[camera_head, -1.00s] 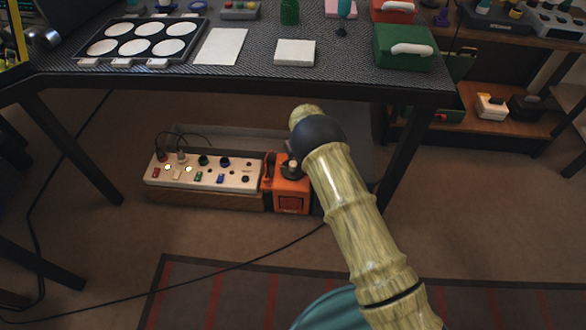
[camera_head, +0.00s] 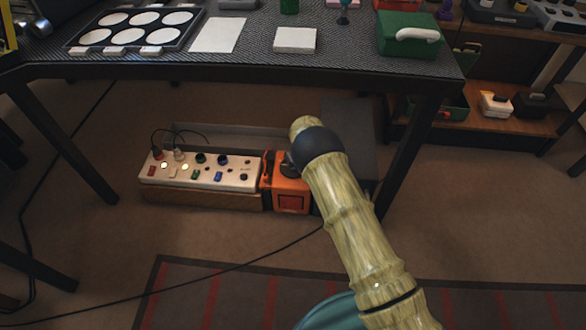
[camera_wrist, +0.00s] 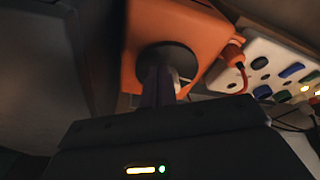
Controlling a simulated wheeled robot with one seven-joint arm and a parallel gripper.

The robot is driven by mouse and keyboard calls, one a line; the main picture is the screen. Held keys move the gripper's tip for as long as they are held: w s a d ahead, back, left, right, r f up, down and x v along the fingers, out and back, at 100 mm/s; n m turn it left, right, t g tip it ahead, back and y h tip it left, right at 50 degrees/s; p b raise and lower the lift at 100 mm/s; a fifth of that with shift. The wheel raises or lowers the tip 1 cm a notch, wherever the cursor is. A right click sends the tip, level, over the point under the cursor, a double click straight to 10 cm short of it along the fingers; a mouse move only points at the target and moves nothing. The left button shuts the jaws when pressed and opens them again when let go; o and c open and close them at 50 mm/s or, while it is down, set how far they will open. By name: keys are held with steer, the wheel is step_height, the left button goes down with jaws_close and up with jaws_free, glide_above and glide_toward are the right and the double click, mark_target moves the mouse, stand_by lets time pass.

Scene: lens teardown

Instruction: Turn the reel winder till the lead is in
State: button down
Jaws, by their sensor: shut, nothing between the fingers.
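The reel is an orange box (camera_head: 291,196) under the workbench, at the right end of the white socket panel. Its dark round winder (camera_head: 287,163) is partly covered by my arm in the head view. In the wrist view the orange box (camera_wrist: 190,25) fills the upper middle, with the dark round winder hub (camera_wrist: 168,58) on its face. My gripper (camera_wrist: 161,82) is shut with nothing between its fingers, its tips close at the hub; I cannot tell whether they touch it. A thin black lead (camera_head: 215,272) lies across the floor toward the reel, its near end hidden by my arm.
The panel (camera_head: 205,176) has several coloured sockets and lit lamps. An orange plug (camera_wrist: 234,53) sits beside the reel. The bench leg (camera_head: 408,140) stands right of my arm, the benchtop edge above. A striped rug (camera_head: 240,300) lies in front.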

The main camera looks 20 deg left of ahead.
steer(key=shift+w+a, duration=0.2)
stand_by(0.7)
steer(key=shift+s+a+p, duration=0.3)
steer(key=shift+a+p, duration=0.1)
steer(key=shift+p, duration=0.1)
stand_by(0.4)
steer(key=shift+s+d+r+p, duration=0.1)
steer(key=shift+s+r+p, duration=0.05)
steer(key=shift+p, duration=0.15)
steer(key=shift+s+d, duration=0.2)
step_height(320, 180, up, 6)
steer(key=p, duration=0.4)
stand_by(0.3)
